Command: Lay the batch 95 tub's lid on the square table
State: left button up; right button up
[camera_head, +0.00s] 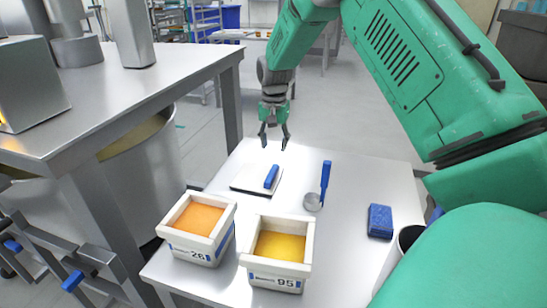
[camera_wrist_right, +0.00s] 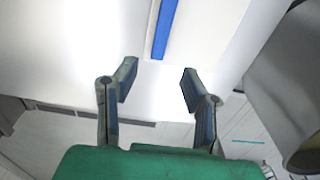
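The batch 95 tub (camera_head: 278,273) is a white square tub at the table's near edge, open on top, with yellow filling. A flat white lid (camera_head: 245,182) with a blue bar handle (camera_head: 271,176) lies on the square table (camera_head: 344,207), behind the tubs. No marking shows whose lid it is. My right gripper (camera_head: 274,143) is open and empty above the table's far edge, beyond the lid and apart from it. In the right wrist view the open fingers (camera_wrist_right: 158,88) stand short of the blue handle (camera_wrist_right: 165,25). My left gripper is out of view.
An open batch 26 tub (camera_head: 194,243) with orange filling stands left of the 95 tub. A scoop with a blue handle (camera_head: 325,180) and a blue sponge (camera_head: 380,221) lie to the right. A steel bench (camera_head: 120,85) stands at left. The table's middle is mostly clear.

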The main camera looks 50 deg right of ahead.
notch_tip(320, 180, up, 3)
jog(key=shift+f, duration=0.15)
jog(key=shift+f, duration=0.1)
dwell(0.5)
